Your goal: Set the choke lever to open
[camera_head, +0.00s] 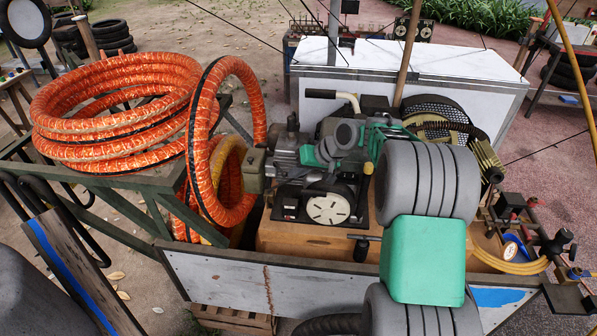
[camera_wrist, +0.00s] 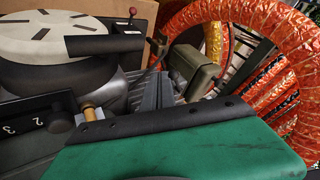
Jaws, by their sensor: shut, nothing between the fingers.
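In the wrist view a small lever with a dark red knob (camera_wrist: 132,12) stands on a small dark panel by the pale slotted disc (camera_wrist: 60,30). In the head view my arm hides part of the engine.
Orange hose coils (camera_head: 120,105) lie on a green-framed stand at the left, with another loop (camera_head: 222,140) close to the olive box. A white chest (camera_head: 450,75) stands behind the cart. The cart's front board (camera_head: 235,280) runs below the engine.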

